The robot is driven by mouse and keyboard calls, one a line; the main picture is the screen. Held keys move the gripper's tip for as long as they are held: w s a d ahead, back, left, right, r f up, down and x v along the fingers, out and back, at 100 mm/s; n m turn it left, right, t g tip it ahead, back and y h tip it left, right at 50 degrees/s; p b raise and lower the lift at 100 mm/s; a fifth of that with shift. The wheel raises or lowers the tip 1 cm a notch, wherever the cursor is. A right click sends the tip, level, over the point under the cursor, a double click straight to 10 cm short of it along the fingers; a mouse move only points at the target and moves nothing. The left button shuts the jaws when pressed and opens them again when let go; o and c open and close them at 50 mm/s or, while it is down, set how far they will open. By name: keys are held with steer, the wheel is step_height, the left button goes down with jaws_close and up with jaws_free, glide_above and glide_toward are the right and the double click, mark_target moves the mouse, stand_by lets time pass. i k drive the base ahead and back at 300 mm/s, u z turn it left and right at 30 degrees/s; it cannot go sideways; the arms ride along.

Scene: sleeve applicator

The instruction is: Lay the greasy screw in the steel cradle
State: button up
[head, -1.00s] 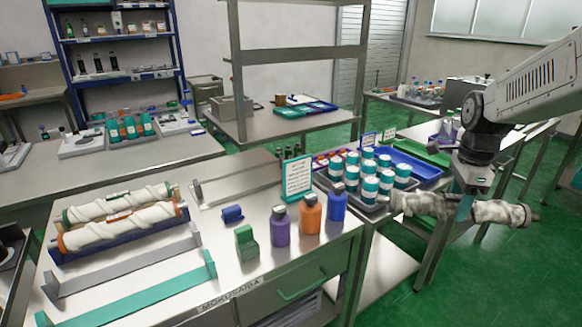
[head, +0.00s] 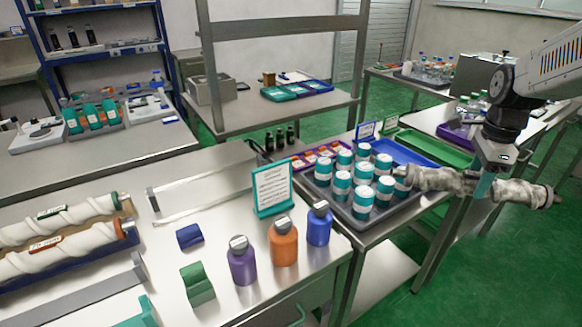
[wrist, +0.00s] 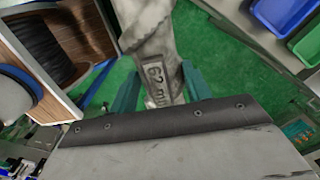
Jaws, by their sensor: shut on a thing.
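The greasy screw (head: 432,179) is a long, mottled grey-white roller with a spiral thread and dark shaft ends. My gripper (head: 484,186) is shut around its middle and holds it roughly level in the air, right of the tray of jars. In the wrist view the screw (wrist: 150,40) carries a "62" label and stands between my gripper's teal fingers (wrist: 158,90). A shiny bare metal cradle (head: 200,195) with upright ends lies empty at the table's back. A duller grey cradle (head: 85,298) lies at the front left, partly cut off. I cannot tell which is the steel cradle.
Two clean white screws (head: 60,225) lie at the left. Purple (head: 243,265), orange (head: 283,245) and blue (head: 319,226) bottles and a teal-framed sign (head: 272,188) stand on the table. A tray of several jars (head: 375,212) stands between the screw and the table.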

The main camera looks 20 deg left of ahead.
mark_target(212, 182)
steer(key=u, duration=0.45)
steer(key=i, duration=0.65)
steer(key=u, duration=0.8)
steer(key=i, duration=0.3)
steer(key=u, duration=0.4)
